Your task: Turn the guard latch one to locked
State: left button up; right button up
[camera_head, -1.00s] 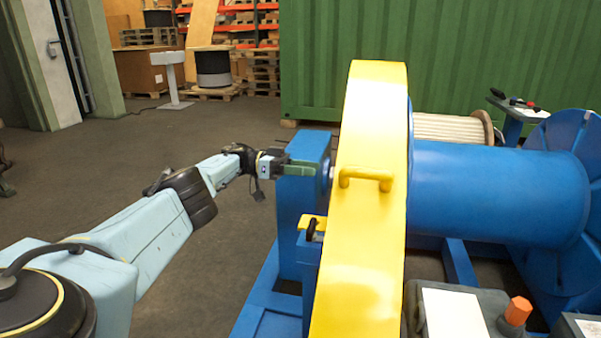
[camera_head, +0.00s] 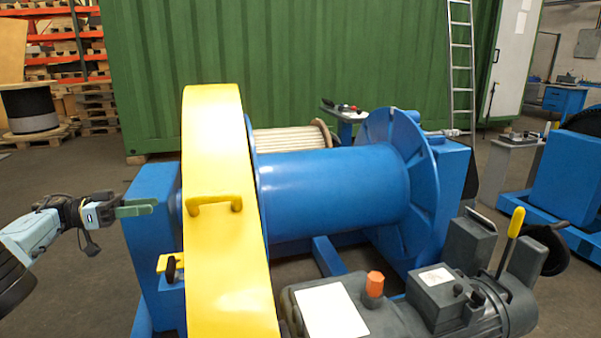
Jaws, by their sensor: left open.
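The yellow chain guard (camera_head: 222,270) arches over the left end of the blue winch, with a yellow handle (camera_head: 214,204) on its face. A small latch with a yellow plate and a black knob (camera_head: 171,270) sits at the guard's left edge, on a blue post. I cannot tell whether it is locked. My left gripper (camera_head: 140,208) is at the blue bearing block, above and left of the latch and apart from it. Its greenish fingers are seen side-on, open, and nothing shows between them. My right gripper is out of view.
The blue drum (camera_head: 335,190) and its flange (camera_head: 400,185) fill the middle. A grey motor (camera_head: 450,300) with a yellow lever (camera_head: 514,224) and a grey box with an orange knob (camera_head: 374,284) stand at front right. Open floor (camera_head: 60,180) lies to the left.

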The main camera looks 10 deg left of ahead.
aim_at(172, 276)
jog(key=k, duration=1)
